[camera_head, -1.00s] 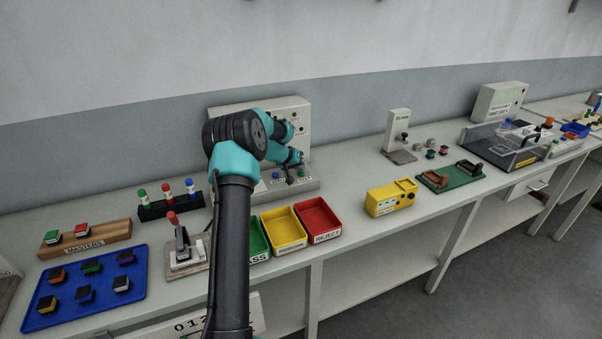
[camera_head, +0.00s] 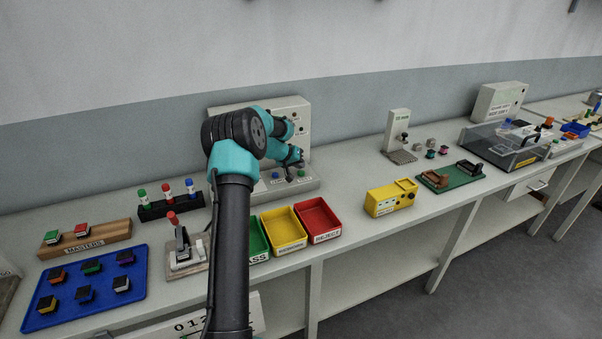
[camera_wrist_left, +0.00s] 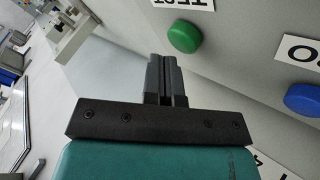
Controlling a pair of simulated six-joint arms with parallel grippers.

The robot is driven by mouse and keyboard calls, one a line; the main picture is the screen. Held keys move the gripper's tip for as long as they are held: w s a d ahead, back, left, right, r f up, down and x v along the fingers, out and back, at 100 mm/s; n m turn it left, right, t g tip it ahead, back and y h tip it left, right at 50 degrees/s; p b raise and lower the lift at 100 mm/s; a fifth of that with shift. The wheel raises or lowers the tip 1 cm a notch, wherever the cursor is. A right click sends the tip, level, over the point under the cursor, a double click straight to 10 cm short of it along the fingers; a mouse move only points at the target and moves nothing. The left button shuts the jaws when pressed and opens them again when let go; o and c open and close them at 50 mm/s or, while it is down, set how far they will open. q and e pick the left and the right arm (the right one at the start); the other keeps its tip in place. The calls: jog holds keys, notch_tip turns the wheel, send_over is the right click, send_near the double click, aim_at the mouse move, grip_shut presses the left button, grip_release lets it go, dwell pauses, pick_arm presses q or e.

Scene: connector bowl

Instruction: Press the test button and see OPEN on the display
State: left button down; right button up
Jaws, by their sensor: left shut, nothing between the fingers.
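The tester (camera_head: 300,108), a pale box with a sloped front panel, stands at the back of the bench. On its panel are a green button (camera_head: 302,173) and a blue button (camera_head: 276,175). In the left wrist view the green button (camera_wrist_left: 184,37) sits beside an upside-down TEST label (camera_wrist_left: 183,3); the blue button (camera_wrist_left: 302,99) is further right. My left gripper (camera_head: 291,176) is over the panel between the buttons. Its fingers (camera_wrist_left: 164,68) are shut and empty, and the green button appears just beyond their tips. I cannot tell any contact. My arm hides part of the tester; no display reading is visible.
Green, yellow (camera_head: 285,230) and red (camera_head: 317,221) trays stand in front of the tester. A lever fixture (camera_head: 187,252), a blue tray (camera_head: 122,303) of connectors and a black rack (camera_head: 171,206) are left. A yellow device (camera_head: 391,199) is right, with clear bench between.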

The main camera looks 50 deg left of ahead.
aim_at(300, 171)
pick_arm(q)
jog(key=shift+r, duration=0.3)
jog(key=shift+r, duration=2.45)
jog(key=shift+d, duration=0.1)
